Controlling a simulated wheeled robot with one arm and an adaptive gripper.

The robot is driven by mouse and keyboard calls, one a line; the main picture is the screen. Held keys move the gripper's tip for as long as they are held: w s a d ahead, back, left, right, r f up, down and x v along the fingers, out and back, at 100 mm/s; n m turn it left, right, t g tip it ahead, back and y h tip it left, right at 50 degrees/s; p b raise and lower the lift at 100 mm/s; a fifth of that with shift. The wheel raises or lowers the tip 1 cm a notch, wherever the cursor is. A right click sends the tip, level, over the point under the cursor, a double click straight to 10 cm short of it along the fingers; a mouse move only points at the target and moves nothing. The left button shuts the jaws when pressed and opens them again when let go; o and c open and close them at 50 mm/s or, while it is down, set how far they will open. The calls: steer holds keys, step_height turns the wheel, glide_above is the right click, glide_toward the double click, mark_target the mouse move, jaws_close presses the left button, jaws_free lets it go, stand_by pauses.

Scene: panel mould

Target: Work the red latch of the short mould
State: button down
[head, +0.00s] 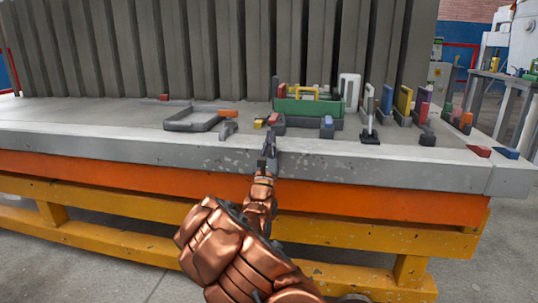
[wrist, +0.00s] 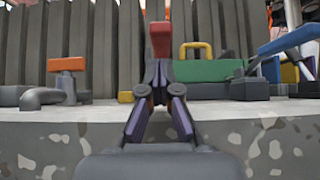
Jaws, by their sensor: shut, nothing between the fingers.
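My gripper (head: 268,146) is shut and empty at the front edge of the bench. In the wrist view its fingertips (wrist: 159,70) meet just below a red-topped latch handle (wrist: 161,40), in line with it. In the head view the red latch (head: 276,119) stands upright on a dark grey base, just beyond the fingertips. Whether the fingers touch it I cannot tell. The fingers hide the latch's lower part.
An open grey frame (head: 192,121) with an orange-topped latch (head: 229,113) lies to the left. A yellow-topped piece (head: 259,123) is close beside the red latch. A blue-topped latch (head: 327,126) and several upright coloured panels stand to the right. Ribbed grey panels close off the back.

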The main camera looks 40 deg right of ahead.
mark_target(276, 120)
steer(key=shift+x, duration=1.35)
steer(key=shift+r, duration=0.2)
